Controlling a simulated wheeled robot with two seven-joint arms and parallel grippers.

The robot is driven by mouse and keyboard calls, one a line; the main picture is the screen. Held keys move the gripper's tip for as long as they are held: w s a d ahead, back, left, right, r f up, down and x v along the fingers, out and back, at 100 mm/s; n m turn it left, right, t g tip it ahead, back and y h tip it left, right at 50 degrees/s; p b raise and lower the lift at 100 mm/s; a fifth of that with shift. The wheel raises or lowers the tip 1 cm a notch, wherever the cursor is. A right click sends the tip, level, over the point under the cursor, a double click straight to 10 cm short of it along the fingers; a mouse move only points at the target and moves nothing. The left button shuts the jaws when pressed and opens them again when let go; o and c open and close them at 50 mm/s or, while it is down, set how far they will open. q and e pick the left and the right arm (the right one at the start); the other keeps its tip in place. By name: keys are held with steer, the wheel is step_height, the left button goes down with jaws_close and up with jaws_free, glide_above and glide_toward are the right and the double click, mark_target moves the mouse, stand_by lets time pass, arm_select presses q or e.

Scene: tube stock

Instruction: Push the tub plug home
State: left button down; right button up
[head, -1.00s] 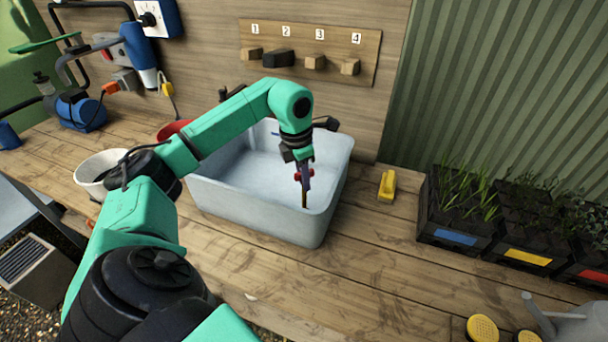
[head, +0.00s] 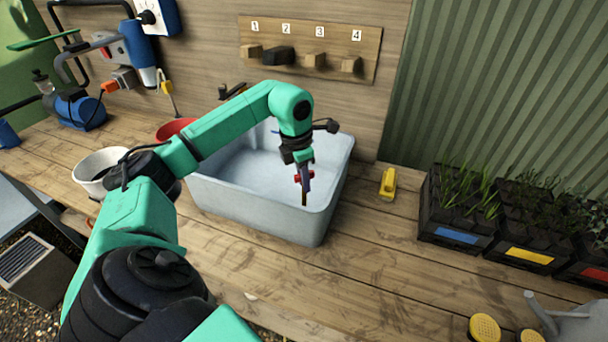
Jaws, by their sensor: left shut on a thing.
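The pale grey-blue tub (head: 262,216) stands on the wooden bench near the wall. My left arm reaches over it from the left, and my left gripper (head: 304,180) points down inside it near the right front corner. The gripper is shut on a thin upright dark and yellow-brown piece (head: 304,199), with small red parts beside the fingers. I cannot tell whether this piece belongs to the plug. No plug or drain hole shows clearly; the arm and the tub's front wall hide part of the floor. My right gripper is not in view.
A yellow object (head: 388,184) lies on the bench right of the tub. Black planter trays (head: 455,238) stand at the right. A white bucket (head: 92,176) and red bowl (head: 172,128) are at the left. A numbered peg board (head: 330,72) hangs behind.

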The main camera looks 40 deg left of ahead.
arm_select(q)
steer(key=shift+f, duration=0.3)
stand_by(0.5)
stand_by(0.4)
stand_by(0.3)
steer(key=c, duration=0.8)
jaws_free()
steer(key=shift+o, duration=0.2)
steer(key=r, duration=0.6)
steer(key=s+r, duration=0.1)
steer(key=r, duration=0.3)
steer(key=shift+a+b, duration=0.2)
steer(key=shift+b, duration=0.1)
steer(key=r, duration=0.1)
steer(key=r+p, duration=0.1)
steer(key=r, duration=0.2)
steer(key=shift+s+a+r, duration=0.15)
steer(key=shift+s+r, duration=0.15)
steer(key=shift+s, duration=0.05)
